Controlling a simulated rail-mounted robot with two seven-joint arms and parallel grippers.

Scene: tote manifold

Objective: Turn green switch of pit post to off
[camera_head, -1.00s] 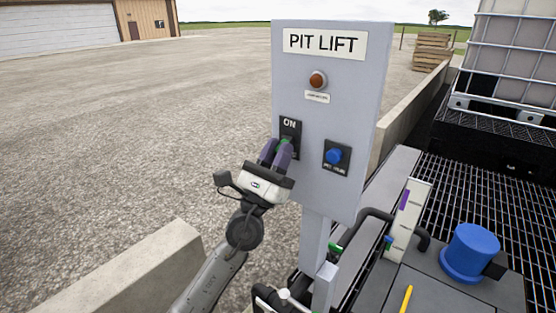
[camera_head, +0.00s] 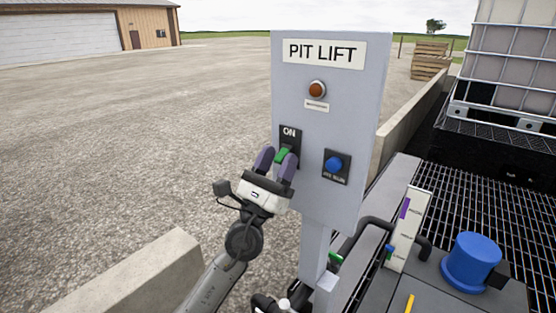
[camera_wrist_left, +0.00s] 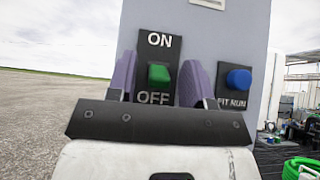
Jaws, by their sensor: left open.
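The grey post panel (camera_head: 352,120) is labelled PIT LIFT. The green switch (camera_head: 283,154) sits on a black plate at its left side, below the word ON. In the left wrist view the green switch (camera_wrist_left: 159,74) shows between the words ON and OFF; which way it is set I cannot tell for sure. My left gripper (camera_head: 277,165) is open, with its purple fingers on either side of the switch and the switch visible between them. The fingers also show in the left wrist view (camera_wrist_left: 158,84); they look clear of the switch. My right gripper is not in view.
A blue button (camera_head: 334,164) is to the right of the switch, and an amber lamp (camera_head: 317,90) is above. A concrete curb (camera_head: 135,282) lies at the lower left. A blue cylinder (camera_head: 471,262) and metal grating stand at the right. Open gravel fills the left.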

